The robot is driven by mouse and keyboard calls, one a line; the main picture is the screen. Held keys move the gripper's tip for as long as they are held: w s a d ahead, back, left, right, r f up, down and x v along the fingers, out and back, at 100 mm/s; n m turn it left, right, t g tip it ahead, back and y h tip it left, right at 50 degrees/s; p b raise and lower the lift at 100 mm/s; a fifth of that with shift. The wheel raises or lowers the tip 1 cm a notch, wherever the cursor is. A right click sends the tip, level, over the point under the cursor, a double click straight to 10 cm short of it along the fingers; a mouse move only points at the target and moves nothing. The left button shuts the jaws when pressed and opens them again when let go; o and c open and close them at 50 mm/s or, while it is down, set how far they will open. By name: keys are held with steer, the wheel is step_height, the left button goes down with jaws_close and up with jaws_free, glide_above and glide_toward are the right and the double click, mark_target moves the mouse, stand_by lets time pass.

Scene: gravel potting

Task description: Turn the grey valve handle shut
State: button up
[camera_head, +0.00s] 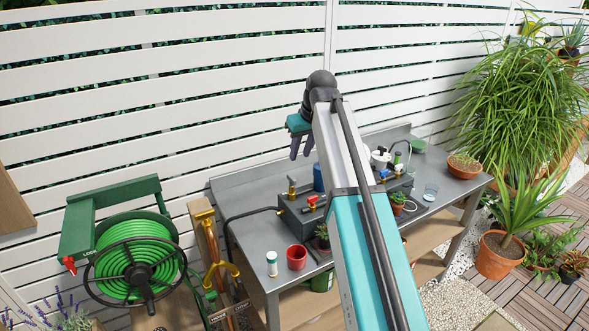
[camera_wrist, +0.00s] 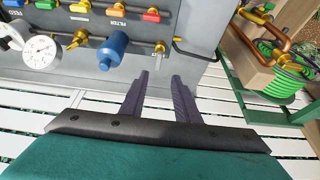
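My gripper (camera_head: 302,150) is raised above the back of the metal bench, apart from the valves. In the wrist view its two dark fingers (camera_wrist: 163,88) are spread with nothing between them. Beyond the fingertips is a grey box (camera_wrist: 140,15) with brass valves and coloured handles. In the head view my arm hides part of the grey box (camera_head: 296,218).
A blue cylinder (camera_wrist: 113,46) and a white dial gauge (camera_wrist: 40,51) stand out from the box near the fingers. A red pot (camera_head: 297,257) sits at the front of the bench (camera_head: 252,240). A green hose reel (camera_head: 135,262) stands to the left. A white slatted fence is behind.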

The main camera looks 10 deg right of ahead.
steer(key=shift+w+r, duration=0.3)
steer(key=shift+r, duration=0.1)
steer(key=p, duration=0.4)
glide_toward(292, 177)
steer(key=shift+x, duration=4.05)
jaws_close()
